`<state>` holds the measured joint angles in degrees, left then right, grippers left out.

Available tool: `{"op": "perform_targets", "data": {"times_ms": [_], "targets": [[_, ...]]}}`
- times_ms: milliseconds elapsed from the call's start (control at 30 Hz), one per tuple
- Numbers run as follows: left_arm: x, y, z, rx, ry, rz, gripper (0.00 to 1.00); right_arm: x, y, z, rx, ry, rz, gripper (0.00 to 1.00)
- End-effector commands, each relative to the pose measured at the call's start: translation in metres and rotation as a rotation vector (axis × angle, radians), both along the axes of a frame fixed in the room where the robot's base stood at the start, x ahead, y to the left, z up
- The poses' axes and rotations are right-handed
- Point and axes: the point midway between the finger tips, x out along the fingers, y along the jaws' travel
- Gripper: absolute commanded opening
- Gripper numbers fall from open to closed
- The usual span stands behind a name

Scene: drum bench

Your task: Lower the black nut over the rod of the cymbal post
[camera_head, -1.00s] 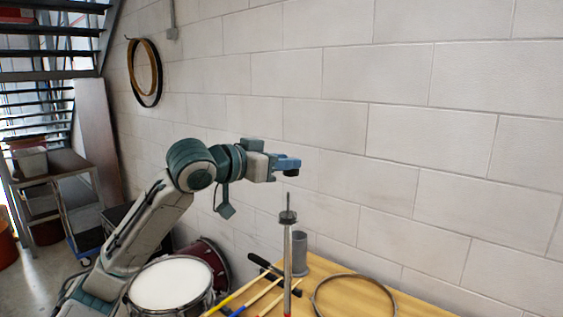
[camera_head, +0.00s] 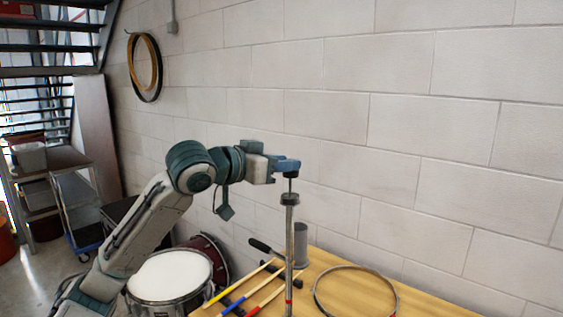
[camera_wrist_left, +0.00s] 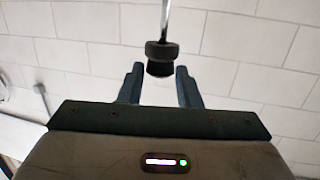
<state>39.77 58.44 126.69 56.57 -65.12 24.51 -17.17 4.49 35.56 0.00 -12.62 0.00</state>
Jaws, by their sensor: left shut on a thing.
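My left gripper (camera_head: 288,163) is shut on the black nut (camera_head: 291,174), which shows just under the blue fingertips. The thin rod (camera_head: 290,187) of the cymbal post (camera_head: 289,245) stands upright directly below the nut. The rod's top meets the nut's underside in the picture; I cannot tell how far it is inside. A dark collar (camera_head: 289,199) sits at the foot of the rod. In the left wrist view the black nut (camera_wrist_left: 160,67) shows between the fingers, with a silver shaft (camera_wrist_left: 166,18) running to the top edge. My right gripper is out of view.
The wooden bench (camera_head: 335,262) holds sticks (camera_head: 243,284), a grey cylinder (camera_head: 300,243) and a metal hoop (camera_head: 357,293). A white-topped drum (camera_head: 168,276) stands to the left. A block wall (camera_head: 430,130) is behind; the air around the post is free.

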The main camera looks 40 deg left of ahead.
Motion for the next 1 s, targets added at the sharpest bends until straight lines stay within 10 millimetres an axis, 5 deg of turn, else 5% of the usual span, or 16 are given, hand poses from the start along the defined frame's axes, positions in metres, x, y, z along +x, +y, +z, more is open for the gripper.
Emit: {"op": "perform_targets", "data": {"times_ms": [1000], "targets": [[0.000,0.000,-0.040,0.000,0.000,0.001,0.09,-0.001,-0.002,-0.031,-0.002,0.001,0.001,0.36]]}}
